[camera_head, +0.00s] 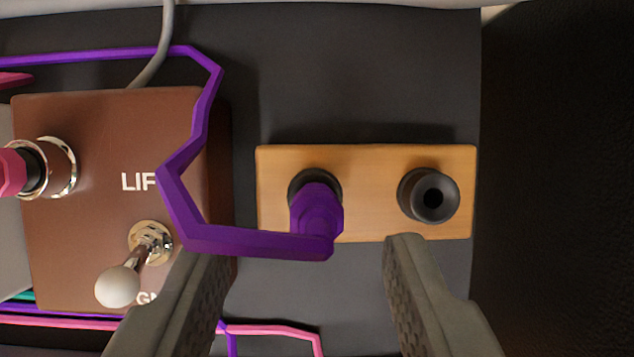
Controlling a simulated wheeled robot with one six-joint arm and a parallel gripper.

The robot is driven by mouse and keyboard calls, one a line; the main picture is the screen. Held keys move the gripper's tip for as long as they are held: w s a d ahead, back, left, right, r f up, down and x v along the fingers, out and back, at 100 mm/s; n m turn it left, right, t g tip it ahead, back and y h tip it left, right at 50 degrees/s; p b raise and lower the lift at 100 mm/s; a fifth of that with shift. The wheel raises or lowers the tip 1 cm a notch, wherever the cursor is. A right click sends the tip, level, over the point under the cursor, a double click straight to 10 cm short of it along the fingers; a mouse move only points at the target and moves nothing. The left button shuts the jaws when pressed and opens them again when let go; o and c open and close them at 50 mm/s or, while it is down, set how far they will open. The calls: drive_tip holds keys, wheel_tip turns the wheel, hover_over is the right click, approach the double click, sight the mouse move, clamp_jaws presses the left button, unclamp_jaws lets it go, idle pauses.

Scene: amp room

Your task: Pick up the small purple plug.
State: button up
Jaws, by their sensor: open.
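The small purple plug (318,212) sits in the left socket (306,180) of a wooden block. A purple cable (255,242) runs from its near end to the left, then bends up along the brown box. My gripper (305,255) is open, with one finger at the lower left and one at the lower right of the plug. The plug lies between the lines of the two fingers, and neither finger visibly touches it. How far the fingertips are above the block is hard to tell.
The wooden block (372,158) also holds an empty black socket (430,196) at right. A brown box (85,250) at left carries a white-tipped toggle switch (118,286) close to my left finger, and a pink plug (12,172). Pink cable (275,328) passes below. Dark surface beyond is clear.

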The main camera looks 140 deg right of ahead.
sight(317, 238)
drive_tip(key=shift+d+x, duration=0.2)
drive_tip(key=shift+x, duration=2.1)
drive_tip(key=shift+c, duration=0.3)
clamp_jaws()
